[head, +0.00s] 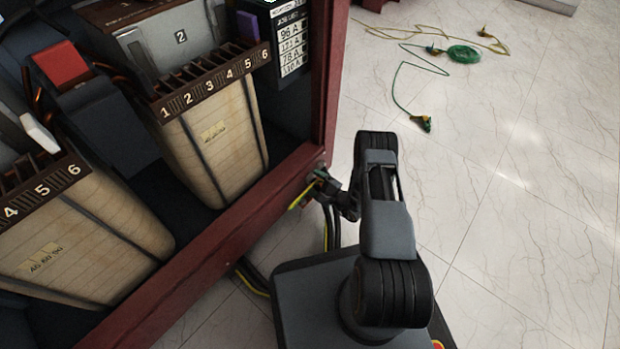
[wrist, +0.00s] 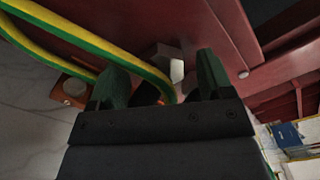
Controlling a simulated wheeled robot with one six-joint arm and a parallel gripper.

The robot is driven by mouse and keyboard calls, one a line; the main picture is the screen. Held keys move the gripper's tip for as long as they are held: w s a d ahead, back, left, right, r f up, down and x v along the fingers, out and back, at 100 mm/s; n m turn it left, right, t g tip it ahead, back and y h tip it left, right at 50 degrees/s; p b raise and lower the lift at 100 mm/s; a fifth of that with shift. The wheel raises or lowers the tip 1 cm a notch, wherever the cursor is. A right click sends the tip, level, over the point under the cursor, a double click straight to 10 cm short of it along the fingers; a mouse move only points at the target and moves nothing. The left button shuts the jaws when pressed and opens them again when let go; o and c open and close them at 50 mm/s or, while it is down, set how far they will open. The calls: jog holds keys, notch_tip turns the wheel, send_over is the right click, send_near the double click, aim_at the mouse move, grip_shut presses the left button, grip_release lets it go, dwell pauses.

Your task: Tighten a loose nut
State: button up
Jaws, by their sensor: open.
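In the wrist view my gripper (wrist: 161,75) is open, its two dark green fingers apart in front of the dark red frame. A grey angular piece (wrist: 167,56), which looks like the nut, shows between and beyond the fingertips. The end of a yellow-green cable (wrist: 130,62) curves down into the gap between the fingers. I cannot tell whether the fingers touch the nut. In the head view my gripper (head: 322,182) is at the outer side of the red frame (head: 245,222), near its lower corner. The nut is too small to make out there.
A copper-coloured fitting (wrist: 74,88) sits left of the fingers. Inside the frame stand wrapped transformer coils (head: 215,140) with numbered terminals. Black and yellow-green cables (head: 251,281) hang near the base. A green cable coil (head: 463,54) lies on the open tiled floor.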

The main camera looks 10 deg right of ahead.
jog(key=shift+w+a, duration=0.25)
jog(key=shift+w, duration=0.15)
jog(key=shift+c, duration=0.3)
jog(key=c, duration=0.9)
jog(key=shift+o, duration=0.2)
jog(key=shift+d+r+m, duration=0.1)
jog(key=shift+m, duration=1.4)
jog(key=o, duration=0.9)
